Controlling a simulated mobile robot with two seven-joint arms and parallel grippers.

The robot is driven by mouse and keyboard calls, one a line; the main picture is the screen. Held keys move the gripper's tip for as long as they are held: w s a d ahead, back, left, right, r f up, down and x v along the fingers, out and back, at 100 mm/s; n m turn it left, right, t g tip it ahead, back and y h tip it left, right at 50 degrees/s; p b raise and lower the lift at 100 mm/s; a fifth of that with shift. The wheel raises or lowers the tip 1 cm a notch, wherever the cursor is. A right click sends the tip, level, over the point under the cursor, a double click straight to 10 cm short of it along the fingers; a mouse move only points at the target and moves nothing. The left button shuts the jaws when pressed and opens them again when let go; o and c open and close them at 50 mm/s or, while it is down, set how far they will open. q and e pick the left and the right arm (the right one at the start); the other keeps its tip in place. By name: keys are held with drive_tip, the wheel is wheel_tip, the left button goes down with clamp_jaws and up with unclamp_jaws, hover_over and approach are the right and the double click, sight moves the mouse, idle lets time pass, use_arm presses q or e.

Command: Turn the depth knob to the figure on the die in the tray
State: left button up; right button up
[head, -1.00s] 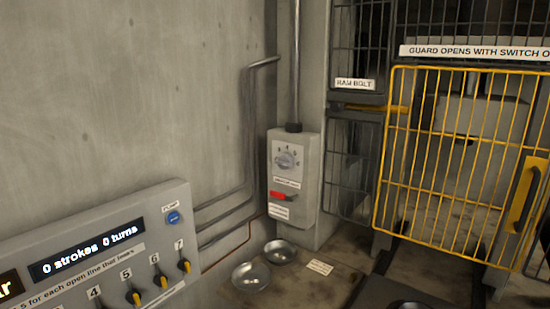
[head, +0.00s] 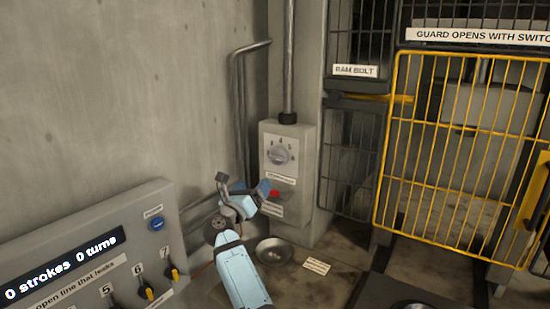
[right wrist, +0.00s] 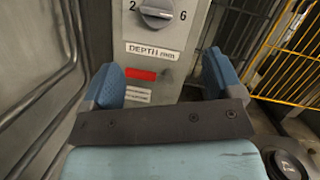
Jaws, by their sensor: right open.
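The depth knob (head: 279,154) is a silver dial on the front of a grey wall box (head: 298,190), with figures around it. It also shows at the top of the right wrist view (right wrist: 156,12), between a 2 and a 6, above a DEPTH label (right wrist: 151,51). My right gripper (head: 243,187) is open and empty, in front of and below the knob, apart from it. In the right wrist view its blue fingertips (right wrist: 162,78) stand wide apart below the knob. My left gripper is not in view.
A red switch (head: 273,194) sits low on the box. A metal bowl (head: 273,251) stands on the bench below. A control panel (head: 95,250) is at left, with pipes (head: 240,100) behind my arm. A yellow guard (head: 455,165) stands at right.

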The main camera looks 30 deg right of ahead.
sight(277, 156)
wheel_tip(277, 156, up, 4)
drive_tip(key=w+m+g+y, duration=0.2)
drive_tip(key=w+m+g, duration=0.1)
drive_tip(key=m, duration=0.3)
drive_tip(key=shift+n, duration=0.3)
drive_tip(key=p+x, duration=0.1)
drive_tip(key=x, duration=0.3)
drive_tip(key=p+x, duration=0.2)
drive_tip(key=x, duration=0.2)
drive_tip(key=p+x, duration=0.1)
drive_tip(key=x, duration=0.3)
drive_tip(key=shift+s+d+r, duration=0.2)
drive_tip(key=shift+s+d, duration=0.1)
drive_tip(key=shift+p+x, duration=0.3)
drive_tip(key=shift+x, duration=0.45)
drive_tip(key=shift+f, duration=0.15)
drive_tip(key=shift+c, duration=0.2)
